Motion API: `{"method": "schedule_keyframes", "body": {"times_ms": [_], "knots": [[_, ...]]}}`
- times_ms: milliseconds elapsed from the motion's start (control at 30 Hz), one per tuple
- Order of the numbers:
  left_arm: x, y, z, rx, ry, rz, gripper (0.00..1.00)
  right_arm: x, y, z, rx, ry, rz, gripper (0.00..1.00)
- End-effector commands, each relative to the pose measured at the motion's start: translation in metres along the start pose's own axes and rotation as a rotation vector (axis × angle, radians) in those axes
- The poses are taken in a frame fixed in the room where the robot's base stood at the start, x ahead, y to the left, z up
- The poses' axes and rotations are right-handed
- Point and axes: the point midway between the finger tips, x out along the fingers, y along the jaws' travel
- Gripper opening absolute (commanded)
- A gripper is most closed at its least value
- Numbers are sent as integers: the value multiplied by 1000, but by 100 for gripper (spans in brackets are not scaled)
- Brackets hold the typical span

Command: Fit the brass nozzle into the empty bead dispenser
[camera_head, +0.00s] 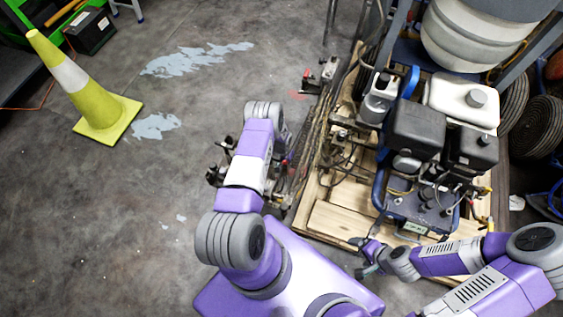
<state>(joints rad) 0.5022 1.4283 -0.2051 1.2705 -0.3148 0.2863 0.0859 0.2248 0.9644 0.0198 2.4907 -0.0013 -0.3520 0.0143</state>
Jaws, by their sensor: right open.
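I cannot make out the brass nozzle. The line striper (415,130) stands at the right on a wooden pallet, with a blue frame and a black and white engine. Dark metal fittings (213,174) show left of my left arm, partly hidden by it; I cannot tell whether the empty bead dispenser is among them. My right gripper (361,258) is open at the near edge of the pallet, below the blue frame, with nothing visible between its fingers. My left arm reaches up the middle of the view; its gripper is not visible.
A yellow-green cone (76,88) with a white band stands at the upper left. A wooden pallet (335,220) lies under the machine. Cables and hoses (345,150) run along its left side. The concrete floor (90,220) at the left is mostly clear, with pale paint patches.

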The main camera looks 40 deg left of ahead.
Motion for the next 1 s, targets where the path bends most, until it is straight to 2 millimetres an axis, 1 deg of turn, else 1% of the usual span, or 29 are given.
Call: {"method": "schedule_keyframes", "body": {"times_ms": [33, 333, 367, 500, 533, 733, 833, 867, 1000], "knots": [[-1, 5, 0, -1, -1, 6, 4, 0, 0, 0, 0, 0, 0, 88], [-4, 4, 0, 0, 0, 6, 4, 0, 0, 0, 0, 0, 0, 88], [-4, 4, 0, 0, 0, 6, 35, 0, 0, 0, 0, 0, 0, 88], [-4, 4, -1, 0, 1, 5, 57, -1, 0, 0, 0, 0, 0, 88], [-4, 3, -1, 0, 1, 4, 60, -1, 0, 0, 0, 0, 0, 88], [-4, 2, -1, 0, 1, 3, 60, -1, 0, 0, 0, 0, 0, 88], [-4, 2, -1, 0, 1, 2, 76, -1, 0, 0, 0, 0, 0, 88], [-4, 2, -1, 0, 1, 2, 77, -1, 0, 0, 0, 0, 0, 88], [-4, 1, -1, 0, 1, 2, 77, -1, 0, 0, 0, 0, 0, 88]]}}
